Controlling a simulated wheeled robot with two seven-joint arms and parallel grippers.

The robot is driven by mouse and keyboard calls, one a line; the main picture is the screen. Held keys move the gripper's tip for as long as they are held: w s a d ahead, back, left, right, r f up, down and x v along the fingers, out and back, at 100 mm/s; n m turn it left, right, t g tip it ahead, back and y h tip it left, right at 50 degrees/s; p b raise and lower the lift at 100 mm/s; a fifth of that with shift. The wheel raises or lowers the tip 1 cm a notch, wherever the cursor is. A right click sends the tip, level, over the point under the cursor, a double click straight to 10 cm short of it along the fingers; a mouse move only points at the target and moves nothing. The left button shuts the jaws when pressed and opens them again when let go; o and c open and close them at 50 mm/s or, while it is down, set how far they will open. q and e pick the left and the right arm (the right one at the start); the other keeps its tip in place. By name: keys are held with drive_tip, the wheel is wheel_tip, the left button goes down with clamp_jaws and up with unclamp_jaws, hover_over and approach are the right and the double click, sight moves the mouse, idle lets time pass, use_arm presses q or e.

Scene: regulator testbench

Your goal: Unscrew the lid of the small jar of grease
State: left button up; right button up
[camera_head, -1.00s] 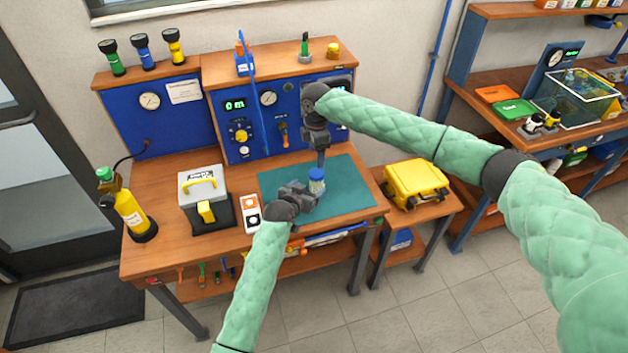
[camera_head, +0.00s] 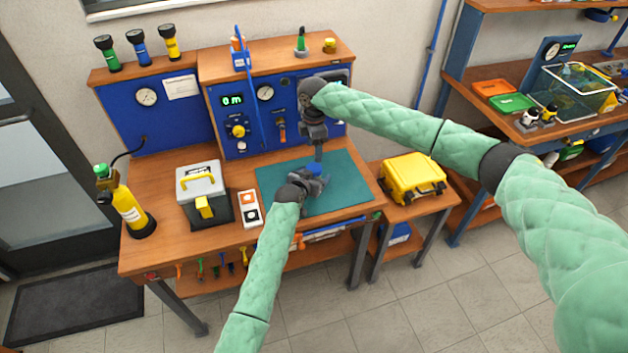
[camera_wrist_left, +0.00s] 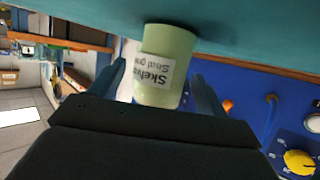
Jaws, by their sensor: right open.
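The small jar of grease stands on the teal mat (camera_head: 345,190) at the bench front. In the head view only its blue lid (camera_head: 315,167) shows clearly above my left gripper (camera_head: 316,178). The left wrist view shows its pale green body (camera_wrist_left: 168,50) with a white label, between the two fingers of my left gripper (camera_wrist_left: 163,88). A gap shows beside the jar at the left finger, and the fingers look open around it. The lid is hidden there. My right gripper (camera_head: 318,154) points down just above the lid, open and seen edge-on.
A yellow cylinder (camera_head: 125,205) is at the far left. A yellow case (camera_head: 412,175) sits on a side table. The blue gauge panel (camera_head: 262,115) rises behind.

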sight(314, 167)
use_arm(q)
clamp_jaws()
use_arm(e)
drive_tip(key=m, duration=2.6)
drive_tip(key=shift+m, duration=0.4)
drive_tip(key=shift+f, duration=3.95)
